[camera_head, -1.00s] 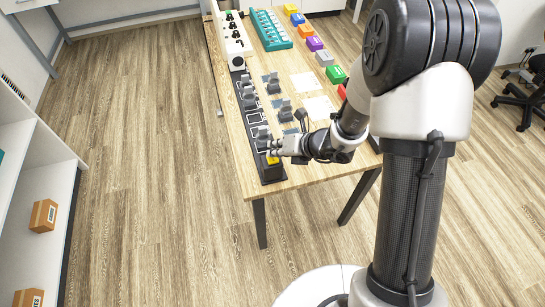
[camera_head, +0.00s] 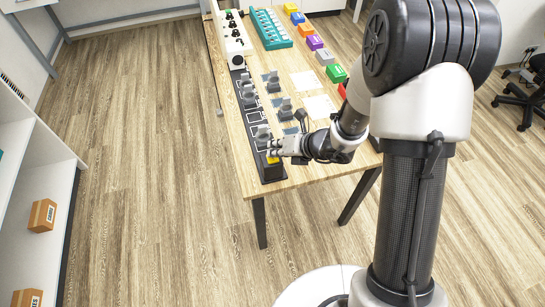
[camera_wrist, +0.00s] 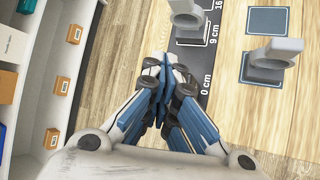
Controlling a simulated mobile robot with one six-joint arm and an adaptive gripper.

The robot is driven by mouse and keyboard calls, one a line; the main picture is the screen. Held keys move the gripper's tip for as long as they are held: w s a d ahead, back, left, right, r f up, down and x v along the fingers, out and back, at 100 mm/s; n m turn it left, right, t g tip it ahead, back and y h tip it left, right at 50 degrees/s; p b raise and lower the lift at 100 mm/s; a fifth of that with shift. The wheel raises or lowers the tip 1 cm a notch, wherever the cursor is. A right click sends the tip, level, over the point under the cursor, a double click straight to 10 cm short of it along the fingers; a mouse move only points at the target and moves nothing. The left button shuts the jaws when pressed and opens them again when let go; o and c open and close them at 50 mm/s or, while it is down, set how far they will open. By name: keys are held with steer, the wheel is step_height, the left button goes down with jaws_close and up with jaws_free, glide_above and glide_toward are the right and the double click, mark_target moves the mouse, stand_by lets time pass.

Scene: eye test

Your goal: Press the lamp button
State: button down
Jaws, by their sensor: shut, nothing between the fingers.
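My gripper (camera_head: 275,149) is at the near left corner of the table, over the near end of a dark strip (camera_head: 267,172). In the wrist view its fingers (camera_wrist: 168,72) are closed together with nothing between them. A small yellow patch (camera_head: 272,160) shows right below the gripper, partly hidden by it; I cannot tell whether it is a button. In the wrist view the strip (camera_wrist: 207,80) carries the marks "0 cm" and "9 cm". I cannot clearly pick out a lamp or a lamp button; a white box with black knobs (camera_head: 235,44) stands at the far left of the table.
Grey upright holders (camera_head: 263,134) stand on and beside the strip, close to my gripper. A teal rack (camera_head: 270,31) and a row of coloured blocks (camera_head: 314,43) are farther back on the wooden table (camera_head: 298,64). A shelf with boxes (camera_head: 42,215) is at left, with open floor between.

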steer(key=shift+r, duration=0.1)
stand_by(0.3)
steer(key=shift+r+p, duration=0.3)
steer(key=shift+p, duration=0.1)
steer(key=shift+r, duration=0.1)
steer(key=shift+r+p, duration=2.5)
steer(key=shift+r, duration=0.4)
steer(key=shift+r, duration=0.1)
